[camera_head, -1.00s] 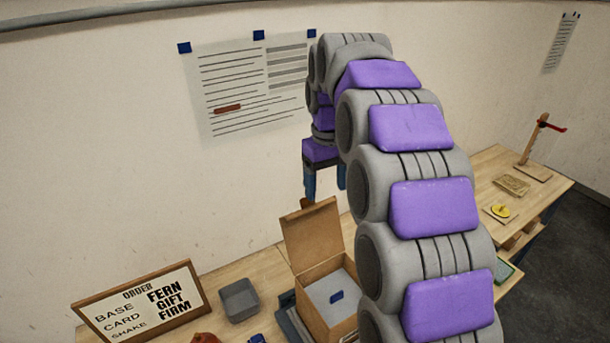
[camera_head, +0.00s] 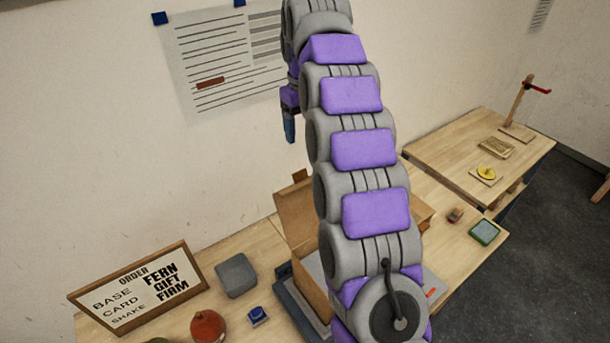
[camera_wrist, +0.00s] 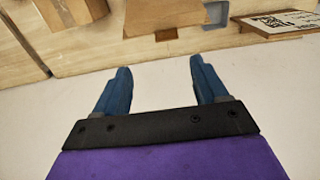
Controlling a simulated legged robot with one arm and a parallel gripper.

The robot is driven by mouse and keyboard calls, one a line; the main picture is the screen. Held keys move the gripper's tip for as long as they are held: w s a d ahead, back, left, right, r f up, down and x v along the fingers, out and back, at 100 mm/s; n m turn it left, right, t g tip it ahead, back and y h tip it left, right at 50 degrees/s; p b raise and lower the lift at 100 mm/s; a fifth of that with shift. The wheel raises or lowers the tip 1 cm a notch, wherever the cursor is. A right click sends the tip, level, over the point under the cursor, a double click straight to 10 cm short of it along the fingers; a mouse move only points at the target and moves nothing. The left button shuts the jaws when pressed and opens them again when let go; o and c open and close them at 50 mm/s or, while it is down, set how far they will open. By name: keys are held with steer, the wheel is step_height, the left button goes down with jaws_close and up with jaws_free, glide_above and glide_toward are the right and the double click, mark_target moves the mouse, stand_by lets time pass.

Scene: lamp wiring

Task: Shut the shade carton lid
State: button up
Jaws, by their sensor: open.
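The shade carton (camera_head: 312,288) stands on the bench, mostly hidden behind my arm. Its brown lid (camera_head: 293,215) stands open and upright at the wall side, with a small tab on its top edge. In the wrist view, what looks like the lid (camera_wrist: 163,14) shows at the top edge, its tab pointing towards my fingers. My gripper (camera_head: 289,125) is above the lid, near the wall, apart from it. In the wrist view, the two blue fingers of my gripper (camera_wrist: 161,82) are spread with nothing between them.
The framed order sign (camera_head: 140,287), a grey bin (camera_head: 236,275), a red round object (camera_head: 207,327) and a blue item (camera_head: 258,316) are left of the carton. A green-topped tray (camera_head: 484,232) lies right. The wall is close behind the lid.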

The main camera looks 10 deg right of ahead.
steer(key=b, duration=0.4)
glide_toward(299, 172)
steer(key=shift+a+f, duration=0.25)
steer(key=shift+a, duration=0.4)
steer(key=d+f, duration=0.1)
steer(key=f, duration=0.1)
steer(key=d+f+b, duration=0.1)
steer(key=f, duration=0.2)
steer(key=shift+d+f+b, duration=0.3)
steer(key=shift+d, duration=0.1)
steer(key=shift+a+f, duration=0.35)
steer(key=shift+f, duration=0.25)
steer(key=shift+a+f, duration=0.35)
steer(key=shift+f, duration=0.2)
steer(key=shift+a+f, duration=0.35)
steer(key=shift+a, duration=0.1)
steer(key=shift+d, duration=0.95)
steer(key=shift+c, duration=2.1)
steer(key=shift+a, duration=0.75)
steer(key=c, duration=0.6)
steer(key=shift+d, duration=0.15)
steer(key=c, duration=0.3)
steer(key=shift+d, duration=0.35)
jaws_close()
